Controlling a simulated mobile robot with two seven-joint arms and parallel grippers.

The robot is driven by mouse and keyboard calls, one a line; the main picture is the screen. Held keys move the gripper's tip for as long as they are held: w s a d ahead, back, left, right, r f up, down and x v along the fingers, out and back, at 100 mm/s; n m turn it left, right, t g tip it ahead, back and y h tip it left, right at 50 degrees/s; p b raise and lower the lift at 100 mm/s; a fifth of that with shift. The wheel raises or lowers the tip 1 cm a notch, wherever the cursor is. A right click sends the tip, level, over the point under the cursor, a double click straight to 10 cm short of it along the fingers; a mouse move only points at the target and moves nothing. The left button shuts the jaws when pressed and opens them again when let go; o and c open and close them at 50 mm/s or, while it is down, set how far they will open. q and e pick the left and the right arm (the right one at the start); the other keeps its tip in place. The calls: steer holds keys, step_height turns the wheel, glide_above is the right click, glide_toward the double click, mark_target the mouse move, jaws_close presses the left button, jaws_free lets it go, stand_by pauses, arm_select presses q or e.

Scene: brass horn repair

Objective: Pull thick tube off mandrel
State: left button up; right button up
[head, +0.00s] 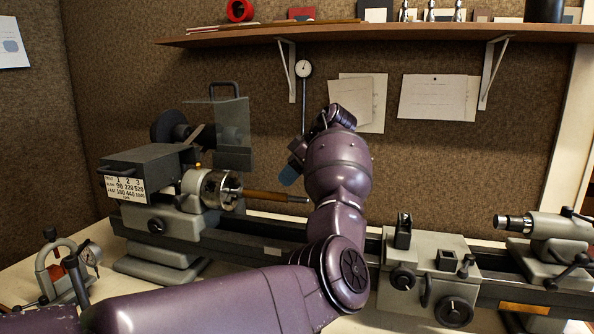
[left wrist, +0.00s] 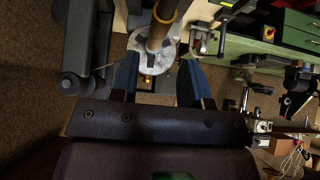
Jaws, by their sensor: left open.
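In the left wrist view, the tube (left wrist: 158,35) with a yellowish ring stands out from the round pale chuck face (left wrist: 144,45). My left gripper (head: 289,176) hangs above the tube's right part in the head view. In the left wrist view, its blue fingers (left wrist: 159,62) are open and spread with nothing between them; the tube is beyond the tips. My right gripper is not seen.
The lathe headstock (head: 150,172) is left, a raised clear guard (head: 215,125) behind the chuck. The carriage (head: 425,270) and tailstock (head: 550,235) stand right along the bed. A shelf (head: 370,34) runs above.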

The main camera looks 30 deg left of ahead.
mark_target(273, 193)
arm_select(q)
steer(key=shift+a+f, duration=0.3)
steer(key=shift+f, duration=0.2)
steer(key=shift+x, duration=3)
steer(key=shift+a+f, duration=0.15)
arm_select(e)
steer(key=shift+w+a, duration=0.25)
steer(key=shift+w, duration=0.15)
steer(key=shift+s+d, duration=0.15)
arm_select(q)
jaws_close()
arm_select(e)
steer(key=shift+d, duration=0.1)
